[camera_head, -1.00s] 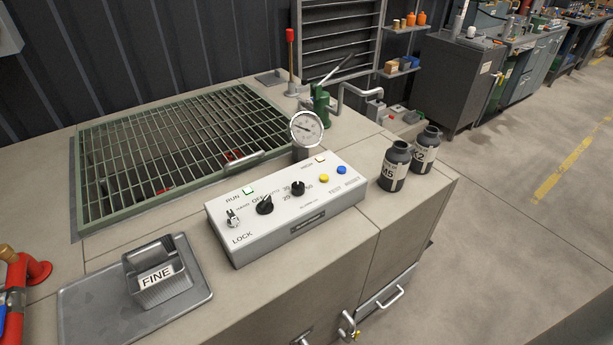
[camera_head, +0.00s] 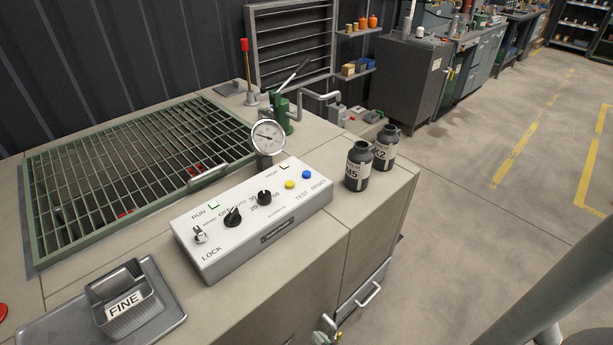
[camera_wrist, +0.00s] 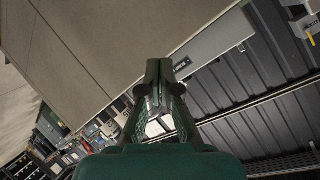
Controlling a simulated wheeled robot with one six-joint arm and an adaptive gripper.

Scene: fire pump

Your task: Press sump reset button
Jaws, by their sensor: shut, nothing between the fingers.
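The white control box (camera_head: 252,216) sits on the beige bench top in the head view. Its blue button (camera_head: 306,174), by the RESET lettering, is near the right end. A yellow button (camera_head: 290,185) is beside it, by the TEST lettering. Two black knobs and a LOCK key switch are on the left and middle of the box. My gripper (camera_wrist: 159,68) shows in the wrist view, shut and empty, with its fingertips together. No button shows in the wrist view, and my gripper is outside the head view.
A round gauge (camera_head: 267,137) stands behind the box. Dark bottles M5 (camera_head: 358,167) and K2 (camera_head: 385,148) stand right of it. A green grate (camera_head: 130,165) lies left, and a FINE basket (camera_head: 127,299) is at front left.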

